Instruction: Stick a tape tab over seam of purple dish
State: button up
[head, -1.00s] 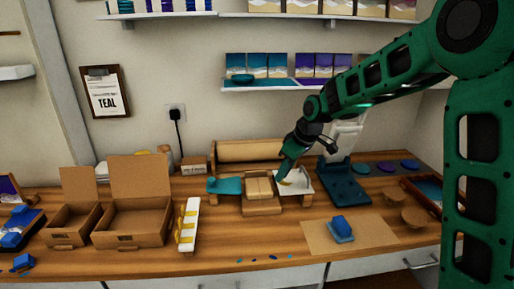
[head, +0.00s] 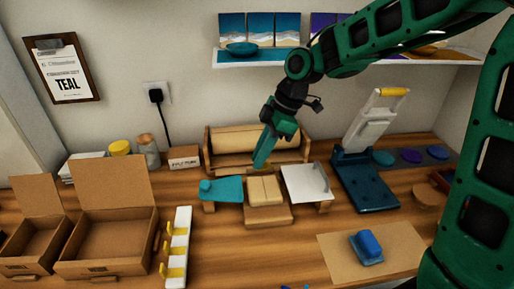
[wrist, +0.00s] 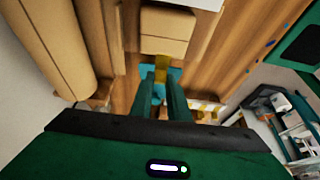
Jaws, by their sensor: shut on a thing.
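My gripper (head: 259,164) is over the back of the bench, behind the small cardboard stack. In the wrist view, its two fingers (wrist: 162,84) are closed on a small yellow tape tab (wrist: 161,68), which sticks out past the tips. A white strip (head: 181,227) at the front left carries several more yellow tabs (head: 171,251). I cannot tell whether either is the purple dish, and no seam shows.
A teal piece (head: 222,188), the cardboard stack (head: 265,190) and a white plate (head: 299,178) stand in a row below my gripper. A brown roll (head: 255,138) lies behind. A dark blue stand (head: 368,188) is to the right; open cardboard boxes (head: 105,235) are left.

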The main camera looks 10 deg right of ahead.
aim_at(264, 167)
jog(key=shift+f, duration=3.35)
jog(key=shift+d+f, duration=0.1)
jog(key=shift+f, duration=0.5)
jog(key=o, duration=0.9)
jog(key=shift+r, duration=0.1)
jog(key=shift+r, duration=3.95)
